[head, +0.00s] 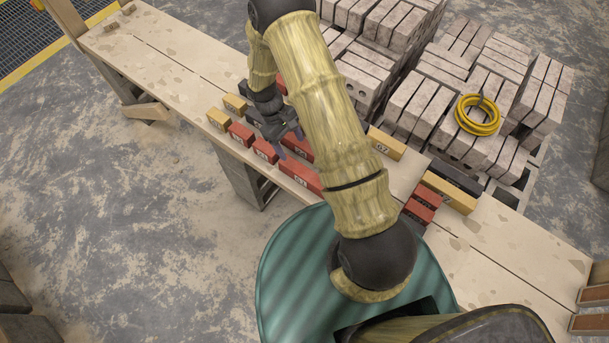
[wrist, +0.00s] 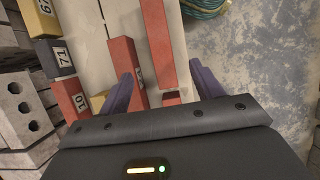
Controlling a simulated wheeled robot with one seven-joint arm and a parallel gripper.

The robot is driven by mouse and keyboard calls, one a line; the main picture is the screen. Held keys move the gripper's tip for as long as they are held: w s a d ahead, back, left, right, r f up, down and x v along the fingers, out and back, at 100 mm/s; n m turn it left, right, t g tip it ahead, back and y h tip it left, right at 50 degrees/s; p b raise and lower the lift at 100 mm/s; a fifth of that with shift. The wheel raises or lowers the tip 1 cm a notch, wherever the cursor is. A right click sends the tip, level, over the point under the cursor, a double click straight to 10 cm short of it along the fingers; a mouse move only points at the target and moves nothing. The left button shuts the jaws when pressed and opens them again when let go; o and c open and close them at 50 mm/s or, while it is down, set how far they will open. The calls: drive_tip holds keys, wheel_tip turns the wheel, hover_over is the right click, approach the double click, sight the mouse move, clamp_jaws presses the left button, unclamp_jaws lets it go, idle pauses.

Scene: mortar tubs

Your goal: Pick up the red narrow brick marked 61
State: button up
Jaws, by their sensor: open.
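Several red bricks lie on the plank table; their digits are mostly too small for me to read surely. The long red brick at the near edge (head: 300,175) carries a label that may be 61. In the wrist view a long red brick (wrist: 157,40) runs between my fingers, with its label not visible; I take it to be the same one. My gripper (head: 289,141) is open above the bricks, and its two purple fingers stand either side of that brick in the wrist view (wrist: 161,70). A second red brick (wrist: 122,55) lies close beside the left finger, partly hidden by it.
Another red brick (wrist: 68,98) reads about 10, beside a dark brick marked 71 (wrist: 62,58). Yellow bricks (head: 386,144) and short red bricks (head: 240,133) stand along the planks (head: 160,65). Stacked grey blocks (head: 460,85) with a yellow hose (head: 477,115) lie behind.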

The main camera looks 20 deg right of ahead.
sight(304, 172)
drive_tip(key=p+x, duration=0.2)
drive_tip(key=x, duration=0.9)
drive_tip(key=shift+a, duration=0.1)
drive_tip(key=p+x, duration=0.2)
drive_tip(key=x, duration=0.2)
drive_tip(key=shift+f, duration=0.6)
drive_tip(key=shift+s+d, duration=0.1)
drive_tip(key=shift+d, duration=0.1)
drive_tip(key=shift+a, duration=0.1)
clamp_jaws()
